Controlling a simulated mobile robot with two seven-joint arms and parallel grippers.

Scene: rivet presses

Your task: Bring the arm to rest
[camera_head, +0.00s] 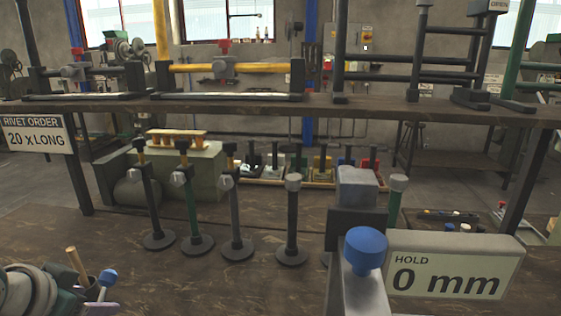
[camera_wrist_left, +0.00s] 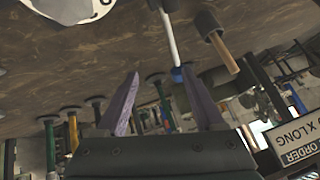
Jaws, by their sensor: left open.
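My left gripper (camera_wrist_left: 160,72) is open in the left wrist view, its two purple-grey fingers spread with nothing between them. My right gripper is not in view.
A press with a blue knob (camera_head: 366,250) and a "HOLD 0 mm" sign (camera_head: 452,272) stands at front right. Several posts on round bases (camera_head: 236,249) line the dark table. A raised shelf (camera_head: 230,108) crosses behind, with a rivet order sign (camera_head: 36,134) at left.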

